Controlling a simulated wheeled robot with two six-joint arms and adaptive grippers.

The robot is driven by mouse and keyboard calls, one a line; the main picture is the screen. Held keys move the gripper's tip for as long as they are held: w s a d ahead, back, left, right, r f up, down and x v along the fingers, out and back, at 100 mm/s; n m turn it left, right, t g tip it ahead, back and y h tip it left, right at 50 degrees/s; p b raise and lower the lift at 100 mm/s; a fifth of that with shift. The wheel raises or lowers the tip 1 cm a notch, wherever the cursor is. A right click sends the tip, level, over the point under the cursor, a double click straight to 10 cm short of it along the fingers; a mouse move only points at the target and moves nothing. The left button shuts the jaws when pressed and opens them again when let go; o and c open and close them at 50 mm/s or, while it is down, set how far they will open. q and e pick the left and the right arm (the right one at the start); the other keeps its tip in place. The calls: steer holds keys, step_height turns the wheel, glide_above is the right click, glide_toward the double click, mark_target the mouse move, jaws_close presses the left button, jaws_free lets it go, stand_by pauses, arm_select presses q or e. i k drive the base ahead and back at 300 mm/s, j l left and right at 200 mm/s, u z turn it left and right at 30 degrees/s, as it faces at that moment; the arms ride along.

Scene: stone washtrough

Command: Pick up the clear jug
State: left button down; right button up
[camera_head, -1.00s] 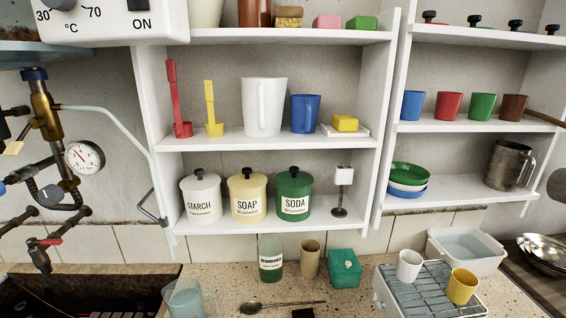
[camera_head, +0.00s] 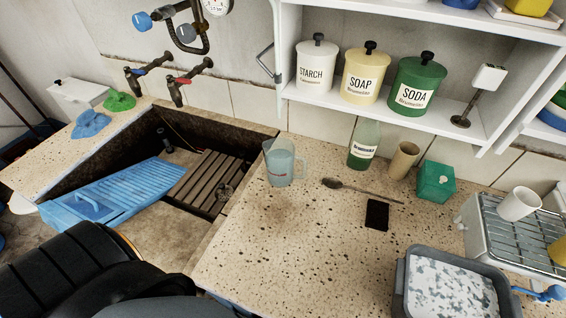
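The clear jug (camera_head: 280,163) stands upright on the speckled stone counter (camera_head: 262,238), close to the right edge of the sink. It is see-through with a bluish tint, has red marking low on its side, and its handle points right. Neither of my grippers shows in the head view. A dark rounded shape at the lower left covers part of the counter and sink front.
The stone sink (camera_head: 150,150) holds a blue washboard (camera_head: 125,195) and a slatted rack (camera_head: 205,180). A grey basin (camera_head: 450,285) stands front right. Counter before the jug is clear.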

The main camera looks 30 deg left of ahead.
mark_target(279, 156)
steer(key=k+l+z, duration=0.1)
steer(key=z, duration=0.3)
steer(key=k+l+z, duration=0.1)
steer(key=z, duration=0.3)
steer(key=u, duration=1.7)
